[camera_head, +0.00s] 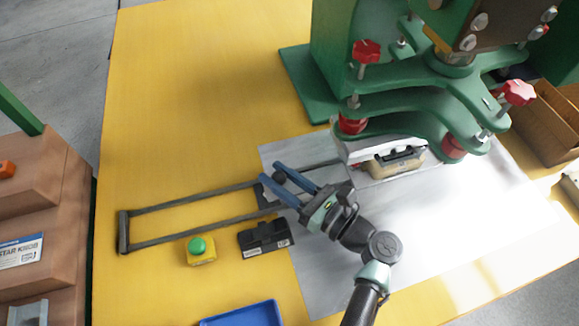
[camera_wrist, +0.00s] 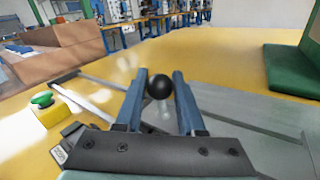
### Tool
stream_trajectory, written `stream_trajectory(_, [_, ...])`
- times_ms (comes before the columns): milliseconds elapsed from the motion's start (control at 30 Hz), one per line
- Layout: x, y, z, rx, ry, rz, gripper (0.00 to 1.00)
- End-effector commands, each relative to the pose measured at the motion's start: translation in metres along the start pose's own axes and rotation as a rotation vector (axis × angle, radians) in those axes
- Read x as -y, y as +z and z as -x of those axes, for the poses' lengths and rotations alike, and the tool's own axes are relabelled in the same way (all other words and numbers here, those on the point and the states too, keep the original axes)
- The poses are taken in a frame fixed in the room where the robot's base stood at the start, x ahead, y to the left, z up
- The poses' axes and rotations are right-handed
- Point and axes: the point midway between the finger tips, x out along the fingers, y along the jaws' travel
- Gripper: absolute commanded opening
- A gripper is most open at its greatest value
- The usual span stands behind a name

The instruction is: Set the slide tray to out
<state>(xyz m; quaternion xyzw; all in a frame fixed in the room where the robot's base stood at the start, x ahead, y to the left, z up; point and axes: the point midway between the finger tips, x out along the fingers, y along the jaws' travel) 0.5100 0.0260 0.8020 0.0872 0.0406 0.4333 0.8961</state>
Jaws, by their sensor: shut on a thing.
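The slide tray runs on two dark rails (camera_head: 190,198) from the green press out to an end bar (camera_head: 123,232) at the left. The tray's grey plate (camera_wrist: 245,108) shows in the wrist view, and its left edge lies near my fingers, with the rails' outer stretch bare. A round black knob (camera_wrist: 159,87) stands on the tray. My gripper (camera_head: 270,174) is shut on this knob, with one blue finger on each side, as the wrist view (camera_wrist: 160,74) also shows. My arm and fingers hide part of the tray in the head view.
The green press (camera_head: 430,95) with red knobs stands at the back right, a pale block (camera_head: 385,155) under its head. A yellow box with a green button (camera_head: 198,247), a black labelled block (camera_head: 265,237) and a blue bin (camera_head: 245,315) are in front of the rails.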

Motion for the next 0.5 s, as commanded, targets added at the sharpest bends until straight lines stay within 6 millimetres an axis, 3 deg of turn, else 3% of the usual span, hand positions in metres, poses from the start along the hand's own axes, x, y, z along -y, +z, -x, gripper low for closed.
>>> stream_trajectory(133, [-0.0165,0.0002,-0.0097,-0.003,0.007,-0.003,0.00])
stream_trajectory(467, [-0.0177,-0.0032,-0.0111,-0.002,0.003,0.000,0.00])
stream_trajectory(500, [-0.0177,-0.0031,-0.0110,-0.002,0.003,0.000,0.42])
